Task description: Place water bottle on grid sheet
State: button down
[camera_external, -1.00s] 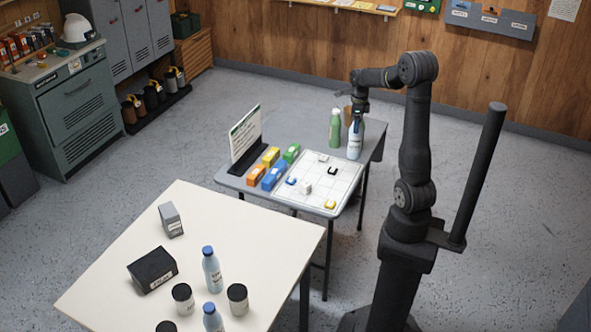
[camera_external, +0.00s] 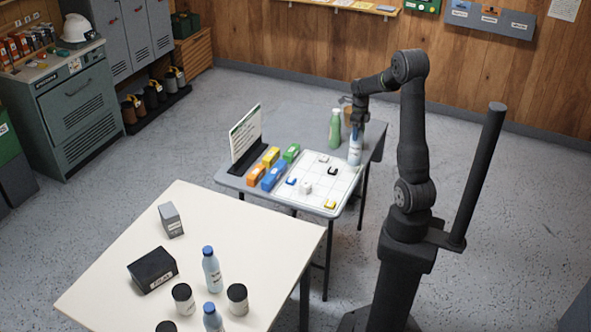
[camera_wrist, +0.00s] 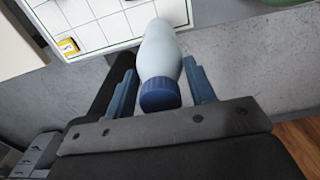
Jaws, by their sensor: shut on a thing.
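A pale blue water bottle (camera_external: 354,152) stands upright at the back right edge of the grid sheet (camera_external: 318,176) on the small grey table. I cannot tell whether its base is on the sheet or beside it. My gripper (camera_external: 356,132) comes from above and is shut on the bottle's upper part. In the wrist view the bottle (camera_wrist: 158,50), with its dark blue cap (camera_wrist: 160,94), lies between the two fingers (camera_wrist: 160,85). The sheet (camera_wrist: 95,22) shows behind it at the upper left. Several small pieces sit on the sheet, among them a yellow one (camera_external: 330,204).
A green bottle (camera_external: 335,130) stands left of my gripper, with a brown item (camera_external: 347,112) behind. Blue, orange and green blocks (camera_external: 272,176) and an upright sign (camera_external: 245,138) stand left of the sheet. The cream table (camera_external: 240,235) in front holds more bottles, jars and boxes.

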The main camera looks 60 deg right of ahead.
aim_at(351, 141)
jog(key=shift+w+a+f, duration=0.15)
jog(key=shift+w+f, duration=0.25)
jog(key=shift+w, duration=0.2)
jog(key=shift+w+a+f, duration=0.15)
jog(key=shift+w+f, duration=0.2)
jog(key=shift+w, duration=0.2)
jog(key=shift+f, duration=2.05)
jog(key=c, duration=0.6)
grip_release()
notch_tip(351, 141, up, 12)
jog(key=shift+r, duration=0.1)
